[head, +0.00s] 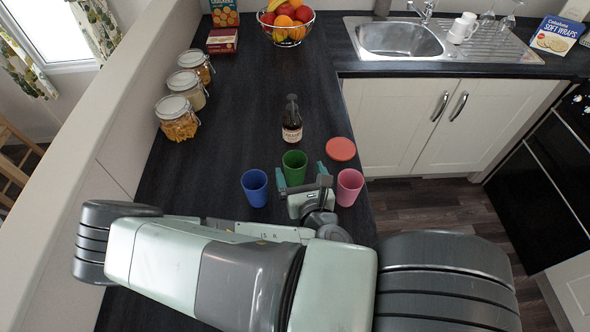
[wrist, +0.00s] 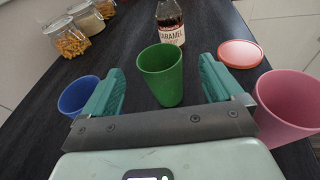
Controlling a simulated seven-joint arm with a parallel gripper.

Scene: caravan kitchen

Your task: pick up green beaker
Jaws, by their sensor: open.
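The green beaker (head: 294,166) stands upright on the dark counter, between a blue beaker (head: 255,187) and a pink beaker (head: 348,186) and a little behind them. My gripper (head: 301,178) is open and empty, with its fingers pointing at the green beaker. In the wrist view the green beaker (wrist: 161,76) shows between the two teal fingers of my gripper (wrist: 160,85), with clear space on both sides. I cannot tell whether it is fully between the fingertips or just beyond them.
A brown caramel bottle (head: 292,120) stands behind the green beaker. A coral lid (head: 341,149) lies to the right. The blue beaker (wrist: 78,95) and pink beaker (wrist: 287,105) sit just outside my fingers. Jars (head: 177,118) line the left side.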

